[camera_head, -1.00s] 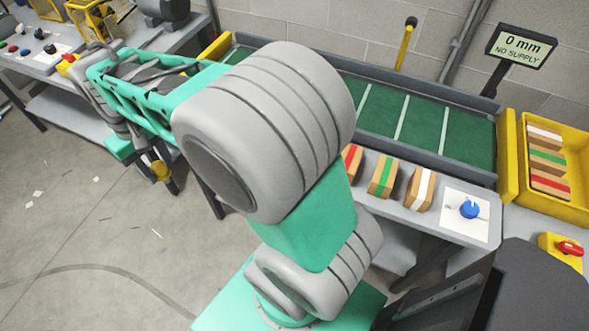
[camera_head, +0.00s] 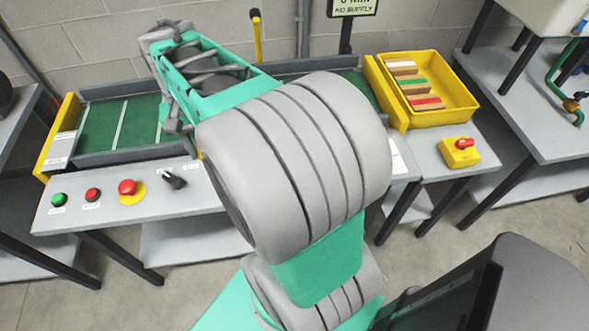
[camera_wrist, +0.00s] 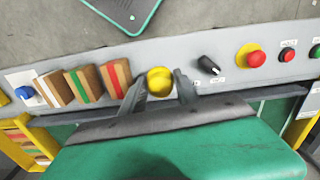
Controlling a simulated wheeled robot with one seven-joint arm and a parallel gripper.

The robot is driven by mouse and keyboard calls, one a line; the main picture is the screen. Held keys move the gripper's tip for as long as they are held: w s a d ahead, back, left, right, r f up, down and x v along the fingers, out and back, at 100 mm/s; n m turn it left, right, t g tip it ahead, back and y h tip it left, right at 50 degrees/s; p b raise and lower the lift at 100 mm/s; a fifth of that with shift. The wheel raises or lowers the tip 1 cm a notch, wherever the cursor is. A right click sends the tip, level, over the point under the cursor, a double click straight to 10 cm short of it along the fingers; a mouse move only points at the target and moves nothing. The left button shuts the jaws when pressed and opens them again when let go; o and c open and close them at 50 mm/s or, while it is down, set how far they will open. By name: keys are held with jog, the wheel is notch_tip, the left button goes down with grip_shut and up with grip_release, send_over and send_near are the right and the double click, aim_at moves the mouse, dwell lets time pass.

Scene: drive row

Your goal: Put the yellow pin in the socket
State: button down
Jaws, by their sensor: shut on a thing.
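The yellow pin (camera_wrist: 160,79) shows in the wrist view as a round yellow end between the two grey fingers of my gripper (camera_wrist: 161,84). My gripper is shut on it, above or in front of the grey control shelf. I cannot tell how far the pin is from the shelf. The pin's far end is hidden. In the head view my own arm hides the gripper and the pin. I cannot make out the socket in either view.
On the shelf (camera_wrist: 230,52) sit blocks with red (camera_wrist: 115,78), green (camera_wrist: 82,84) and white stripes, a blue knob (camera_wrist: 27,93), a black switch (camera_head: 173,180) and a red stop button (camera_head: 127,187). Behind are the green conveyor (camera_head: 100,128) and a yellow bin (camera_head: 455,110).

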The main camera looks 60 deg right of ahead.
jog(key=s+d+m+b, duration=0.1)
jog(key=s+d+m, duration=0.6)
jog(key=s+m, duration=0.3)
jog(key=s+d+m+b, duration=0.1)
jog(key=s+d+m, duration=0.5)
jog(key=s+m, duration=0.5)
jog(key=shift+s+d+f+n+p, duration=0.35)
jog(key=shift+s+d+f, duration=0.9)
jog(key=shift+d+f, duration=0.95)
jog(key=shift+s+d+f+n+p, duration=0.4)
jog(key=shift+s+d+f, duration=0.8)
jog(key=shift+d+f, duration=1.05)
jog(key=shift+s+d+f+n+p, duration=0.35)
jog(key=shift+s+d+f, duration=0.9)
jog(key=shift+d+f, duration=0.95)
jog(key=shift+a+f, duration=0.15)
jog(key=shift+a, duration=0.05)
jog(key=shift+f, duration=0.2)
jog(key=c, duration=0.9)
grip_release()
jog(key=shift+r, duration=0.1)
